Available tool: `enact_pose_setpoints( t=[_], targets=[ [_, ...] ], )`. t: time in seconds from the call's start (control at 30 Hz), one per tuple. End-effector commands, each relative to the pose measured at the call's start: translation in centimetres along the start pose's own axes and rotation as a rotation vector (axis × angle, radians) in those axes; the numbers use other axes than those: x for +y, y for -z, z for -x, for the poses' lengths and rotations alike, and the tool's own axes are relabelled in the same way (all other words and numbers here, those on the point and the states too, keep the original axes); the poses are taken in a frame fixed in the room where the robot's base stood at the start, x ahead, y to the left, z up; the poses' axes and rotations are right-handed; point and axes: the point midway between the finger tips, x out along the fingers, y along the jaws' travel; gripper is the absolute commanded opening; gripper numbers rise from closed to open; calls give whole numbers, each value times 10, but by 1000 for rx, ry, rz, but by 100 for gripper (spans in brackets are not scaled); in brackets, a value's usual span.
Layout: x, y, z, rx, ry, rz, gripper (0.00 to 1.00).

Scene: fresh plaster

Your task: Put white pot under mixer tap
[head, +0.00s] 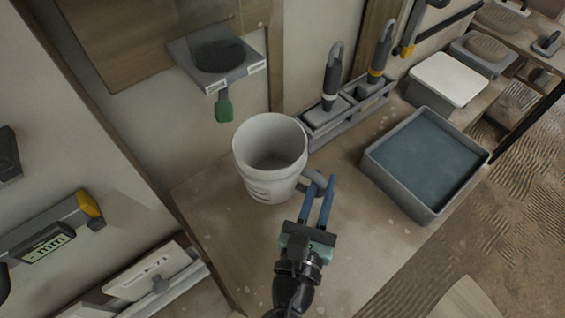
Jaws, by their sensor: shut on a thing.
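The white pot (262,181) is an upright, open, empty-looking tub with a grey handle on its right side. My gripper (319,190) has blue fingers closed on that handle. The pot is over the left part of the bench; I cannot tell whether its base touches the surface. A grey wall-mounted unit (215,66) with a dark round part and a green lever hanging below is behind and left of the pot. It may be the mixer tap, but I cannot tell for sure. The pot stands in front of it, not directly below it.
A grey rack (345,108) with two upright handled tools stands right behind the pot. A grey basin (424,163) of blue-grey liquid is at the right, with a white-lidded box (447,80) behind it. The bench (222,243) is clear at the front left.

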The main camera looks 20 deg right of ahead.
Motion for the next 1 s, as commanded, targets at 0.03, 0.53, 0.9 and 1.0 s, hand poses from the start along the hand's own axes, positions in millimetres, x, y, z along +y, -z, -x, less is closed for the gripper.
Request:
enact_pose_setpoints(
  t=[0.03, 0.53, 0.9, 1.0],
  targets=[
    [12, -2, -8, -4, -2, -5, 0],
    [81, 20, -55, 2, 1, 3, 0],
    [80, 67, -54, 1, 1, 3, 0],
    [83, 71, -57, -1, 1, 0, 0]
  ],
)
